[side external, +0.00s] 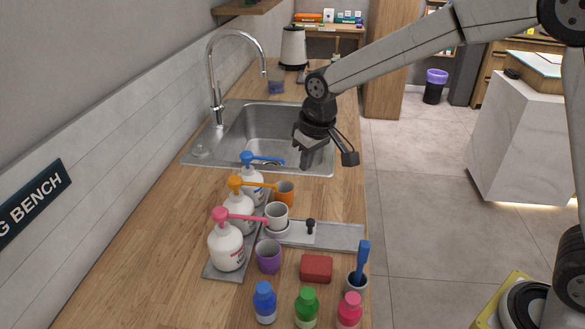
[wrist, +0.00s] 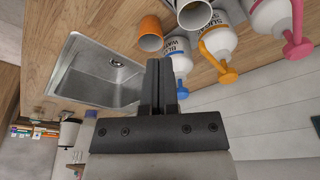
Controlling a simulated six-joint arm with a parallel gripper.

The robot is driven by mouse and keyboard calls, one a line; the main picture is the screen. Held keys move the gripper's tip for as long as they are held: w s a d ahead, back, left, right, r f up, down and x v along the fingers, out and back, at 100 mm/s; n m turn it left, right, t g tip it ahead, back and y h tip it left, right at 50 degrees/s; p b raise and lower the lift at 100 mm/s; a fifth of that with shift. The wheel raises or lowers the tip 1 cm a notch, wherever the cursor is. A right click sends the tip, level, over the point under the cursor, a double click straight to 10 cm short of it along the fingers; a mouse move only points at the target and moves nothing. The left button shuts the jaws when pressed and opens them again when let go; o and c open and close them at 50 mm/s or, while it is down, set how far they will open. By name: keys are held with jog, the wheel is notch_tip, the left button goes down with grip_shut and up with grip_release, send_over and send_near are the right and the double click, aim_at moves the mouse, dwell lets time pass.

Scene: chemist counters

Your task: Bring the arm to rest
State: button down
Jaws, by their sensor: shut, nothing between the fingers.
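My gripper (side external: 316,164) hangs from my arm over the front right part of the sink, pointing down. It is shut and holds nothing. In the wrist view its two fingers (wrist: 162,66) lie side by side. The gripper looks clear of the bottles and cups in both views.
Below the sink (side external: 265,130) stand pump bottles with blue (side external: 252,184), orange (side external: 239,212) and pink (side external: 226,245) tops. A tall faucet (side external: 213,85) rises behind the sink.

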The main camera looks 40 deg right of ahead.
jog(key=s+d+f, duration=0.3)
jog(key=s+d, duration=0.1)
jog(key=s, duration=0.5)
jog(key=s+d+f+m, duration=0.1)
jog(key=s+d+f, duration=0.3)
jog(key=s, duration=0.6)
jog(key=shift+d+m, duration=0.3)
jog(key=shift+d, duration=0.15)
dwell(0.7)
